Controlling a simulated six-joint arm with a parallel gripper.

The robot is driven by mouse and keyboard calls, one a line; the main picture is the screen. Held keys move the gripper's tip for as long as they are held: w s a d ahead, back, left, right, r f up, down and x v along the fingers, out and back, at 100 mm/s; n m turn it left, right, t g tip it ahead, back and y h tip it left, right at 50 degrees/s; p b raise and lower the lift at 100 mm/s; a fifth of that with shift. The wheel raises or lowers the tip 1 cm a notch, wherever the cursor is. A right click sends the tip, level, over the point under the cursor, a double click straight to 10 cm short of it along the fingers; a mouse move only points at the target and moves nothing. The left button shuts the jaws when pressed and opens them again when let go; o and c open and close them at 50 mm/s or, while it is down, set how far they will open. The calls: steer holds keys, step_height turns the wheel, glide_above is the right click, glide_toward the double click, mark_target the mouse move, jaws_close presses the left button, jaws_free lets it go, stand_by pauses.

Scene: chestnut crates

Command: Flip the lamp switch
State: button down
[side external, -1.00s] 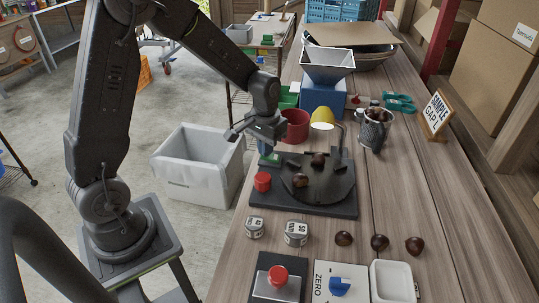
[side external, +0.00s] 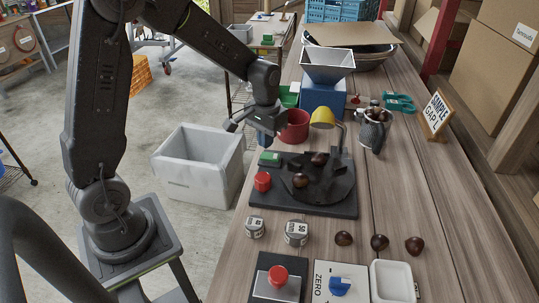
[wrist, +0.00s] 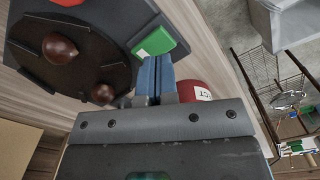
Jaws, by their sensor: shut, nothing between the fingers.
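The yellow lamp (side external: 322,117) stands behind the dark turntable plate, right of the red mug; its shade shows no glow. A green rocker-like switch (side external: 270,158) sits at the plate's back left corner. It also shows in the wrist view (wrist: 158,40). I cannot tell whether it belongs to the lamp. My gripper (side external: 267,144), with blue fingers, is above and behind the green switch, apart from it, left of the mug. In the wrist view the fingers (wrist: 154,62) are together and empty. The lamp cannot be made out there.
The dark plate (side external: 335,208) carries a turntable with chestnuts and a red button (side external: 262,181). The red mug (side external: 293,126), a blue hopper stand (side external: 322,97) and a metal pitcher (side external: 372,134) stand behind. A white bin (side external: 200,168) is on the floor left of the table.

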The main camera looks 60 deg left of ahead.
mark_target(266, 156)
steer(key=shift+r, duration=1.85)
steer(key=shift+s+d+r, duration=0.15)
steer(key=shift+r, duration=0.15)
steer(key=s+d+r+m+t, duration=0.1)
steer(key=s+d+r, duration=0.3)
steer(key=s, duration=0.5)
steer(key=s+d+r+m+t, duration=0.2)
steer(key=s+d+r+t, duration=0.2)
steer(key=s+r, duration=0.2)
steer(key=s, duration=0.2)
steer(key=shift+s+t, duration=0.3)
steer(key=shift+s, duration=0.05)
